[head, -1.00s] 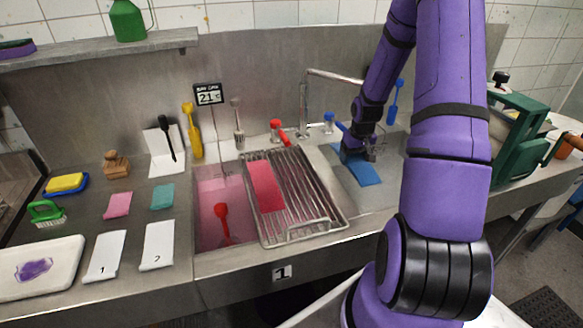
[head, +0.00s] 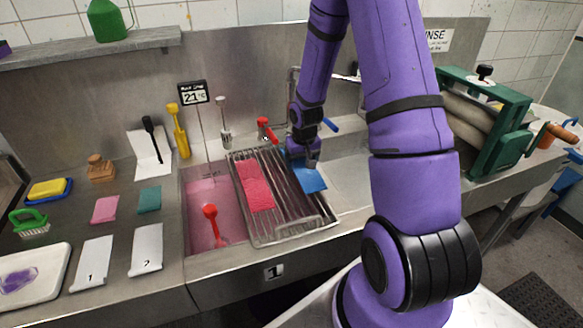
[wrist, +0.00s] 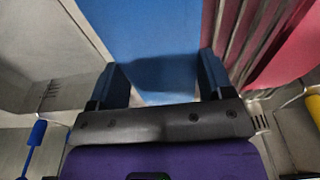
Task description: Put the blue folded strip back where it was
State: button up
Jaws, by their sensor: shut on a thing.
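The blue folded strip (head: 312,180) is at the right part of the metal drying rack (head: 288,204). My gripper (head: 302,160) is shut on its far end. In the wrist view the strip (wrist: 150,35) runs out from between the two dark blue fingers (wrist: 162,85). I cannot tell whether the strip touches the rack bars. A red strip (head: 254,186) lies on the left half of the rack, apart from the blue one; it also shows at the upper right of the wrist view (wrist: 292,48).
A sink of pink liquid (head: 198,192) with a red ladle (head: 210,212) is left of the rack. A red-handled tap (head: 266,130) stands behind it. The steel surface (head: 350,185) right of the rack is clear. A green roller press (head: 500,130) stands far right.

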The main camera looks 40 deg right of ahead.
jog(key=a, duration=0.1)
jog(key=w+a, duration=0.1)
jog(key=a, duration=0.1)
jog(key=shift+a, duration=0.15)
jog(key=shift+f, duration=0.75)
jog(key=shift+f, duration=0.15)
jog(key=o, duration=0.9)
